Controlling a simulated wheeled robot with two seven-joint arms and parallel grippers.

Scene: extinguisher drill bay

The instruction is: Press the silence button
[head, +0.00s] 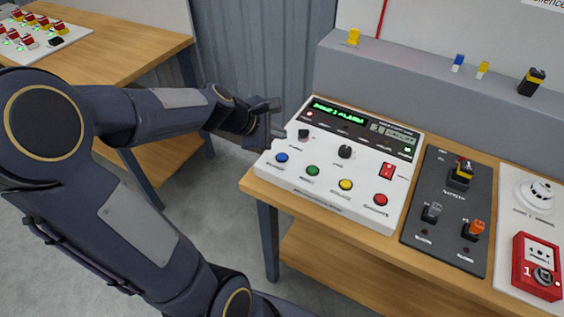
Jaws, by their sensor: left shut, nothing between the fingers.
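A white alarm panel (330,203) lies on a wooden table. Its lit green display (338,112) shows text. A blue button (281,158), a green button (312,170), a yellow button (345,184) and a red button (380,199) line its front; their labels are too small to read, so I cannot tell which is silence. My left gripper (276,122) is shut and empty at the panel's left edge, behind and left of the blue button. I cannot tell whether it touches the panel. My right gripper is out of view.
The panel also has black knobs (345,152) and a red switch (386,171). To the right are a dark switch plate (446,207) and a red call point (537,267). A grey ledge (420,85) runs behind. Another table (120,45) stands back left.

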